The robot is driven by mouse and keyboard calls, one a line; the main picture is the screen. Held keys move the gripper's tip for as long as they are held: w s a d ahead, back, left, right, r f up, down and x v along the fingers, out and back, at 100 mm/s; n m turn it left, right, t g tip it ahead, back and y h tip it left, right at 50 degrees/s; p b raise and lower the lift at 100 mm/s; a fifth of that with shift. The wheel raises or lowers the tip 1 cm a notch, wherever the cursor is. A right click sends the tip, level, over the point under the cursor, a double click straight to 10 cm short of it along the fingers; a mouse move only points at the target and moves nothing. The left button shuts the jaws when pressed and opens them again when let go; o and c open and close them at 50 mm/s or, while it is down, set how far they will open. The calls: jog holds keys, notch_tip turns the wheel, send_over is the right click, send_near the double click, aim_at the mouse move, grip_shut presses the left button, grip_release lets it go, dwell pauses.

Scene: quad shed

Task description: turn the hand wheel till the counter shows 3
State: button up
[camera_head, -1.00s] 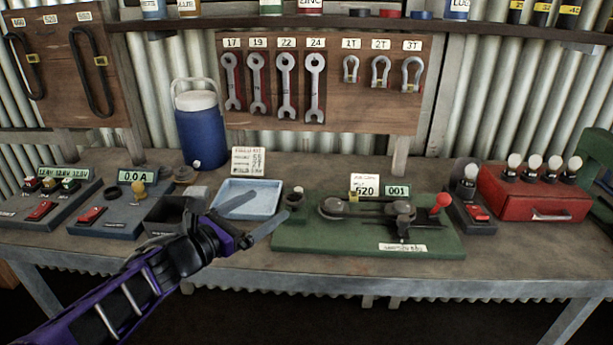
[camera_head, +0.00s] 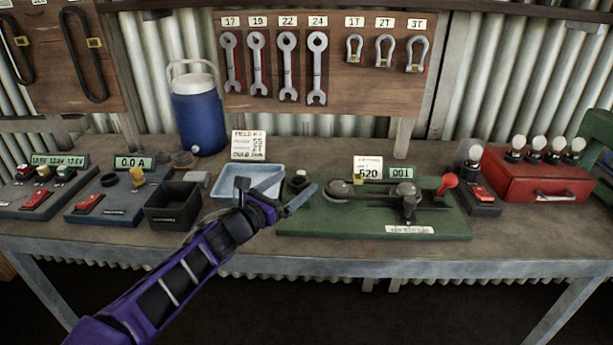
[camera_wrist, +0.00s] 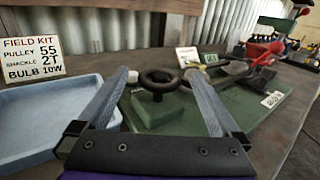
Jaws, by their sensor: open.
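The dark ring-shaped hand wheel (camera_head: 299,181) stands at the left end of a green bench rig (camera_head: 340,222). It also shows in the wrist view (camera_wrist: 158,80), upon a green block. The counter (camera_head: 401,172) at the back of the rig reads 001. My gripper (camera_head: 288,190) is open, its fingers pointing at the wheel. In the wrist view my gripper (camera_wrist: 158,74) has the wheel in line between its fingertips, apparently just beyond them. I cannot tell whether either finger touches it. My gripper hides a little of the rig's left end in the head view.
A blue tray (camera_head: 232,190) lies left of the wheel, close to my gripper. A black bin (camera_head: 172,214) stands further left. A red-knobbed lever (camera_head: 448,183) and a red lamp box (camera_head: 540,184) are to the right. A white card (camera_head: 368,166) stands behind the rig.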

aim_at(305, 175)
jog(key=x, duration=0.5)
jog(key=shift+w+d, duration=0.2)
jog(key=shift+w, duration=0.1)
jog(key=c, duration=1.3)
jog(key=shift+c, duration=0.2)
jog(key=shift+n+y+b, duration=0.4)
jog(key=shift+b, duration=0.1)
